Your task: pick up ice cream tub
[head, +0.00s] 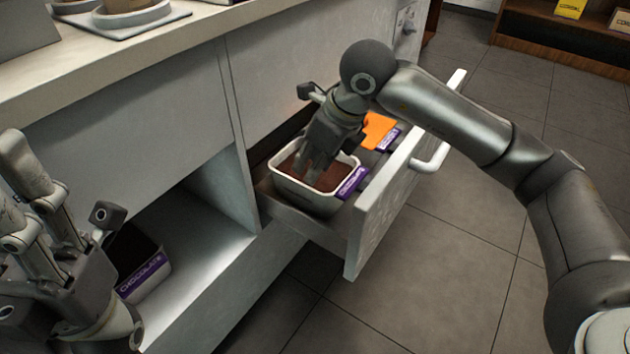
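An ice cream tub (318,201) with a pale rim, brown contents and a purple label stands in the open drawer. My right gripper (316,168) points down over this tub, its fingertips at or just above the brown contents. Its fingers overlap from this angle, so I cannot tell how far they are apart or whether they touch the tub. A second tub with orange contents (378,130) and a purple label sits behind it, partly hidden by my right arm. My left gripper (22,185) is at the lower left, away from the drawer, its fingers cut by the picture edge.
The drawer front (385,205) with its white handle (436,150) stands out into the aisle. Another tub, labelled chocolate (146,278), is in the lower shelf beside my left gripper. The counter (150,62) runs above. The tiled floor at right is clear.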

